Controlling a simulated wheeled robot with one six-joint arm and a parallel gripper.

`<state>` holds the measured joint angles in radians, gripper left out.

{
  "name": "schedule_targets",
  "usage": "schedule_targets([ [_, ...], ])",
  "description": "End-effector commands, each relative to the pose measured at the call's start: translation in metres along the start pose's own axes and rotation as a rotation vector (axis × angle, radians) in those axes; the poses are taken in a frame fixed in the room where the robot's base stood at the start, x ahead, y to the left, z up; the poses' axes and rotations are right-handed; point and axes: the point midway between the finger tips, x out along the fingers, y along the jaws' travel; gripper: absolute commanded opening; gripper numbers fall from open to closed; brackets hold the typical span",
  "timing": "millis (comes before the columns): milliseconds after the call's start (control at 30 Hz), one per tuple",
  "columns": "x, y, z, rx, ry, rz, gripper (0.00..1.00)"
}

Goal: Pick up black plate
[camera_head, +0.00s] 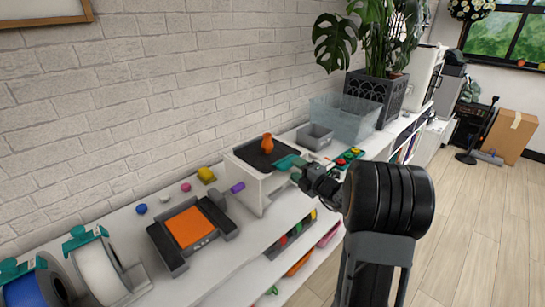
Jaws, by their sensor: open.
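A flat black plate (252,156) lies on top of a small white raised stand (246,184) on the long shelf by the wall. A small orange vase-like object (267,143) stands on it. My gripper (300,174) is open at the stand's right side, a little to the right of the plate. A teal piece (288,161) shows at the plate's right edge, close to my gripper; I cannot tell whether they touch. My arm comes in from the right and hides part of the shelf.
A black device with an orange bed (190,227) sits left of the stand. Small coloured pieces and a purple cylinder (237,187) lie nearby. A grey bin (315,136), a clear tub (344,119) and a potted plant (378,89) stand behind. The wooden floor (480,230) at right is clear.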

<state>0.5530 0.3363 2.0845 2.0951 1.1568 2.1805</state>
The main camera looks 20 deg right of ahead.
Motion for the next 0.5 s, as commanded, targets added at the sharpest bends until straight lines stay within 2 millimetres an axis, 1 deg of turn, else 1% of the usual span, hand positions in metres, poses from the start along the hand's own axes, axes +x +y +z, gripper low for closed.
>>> schedule_targets([
  [167, 0.009, 0.001, 0.000, -0.001, 0.002, 0.000, 0.51],
  [400, 0.041, 0.004, 0.001, -0.002, 0.003, 0.000, 0.51],
  [500, 0.051, 0.004, 0.001, -0.001, 0.003, 0.000, 0.51],
])
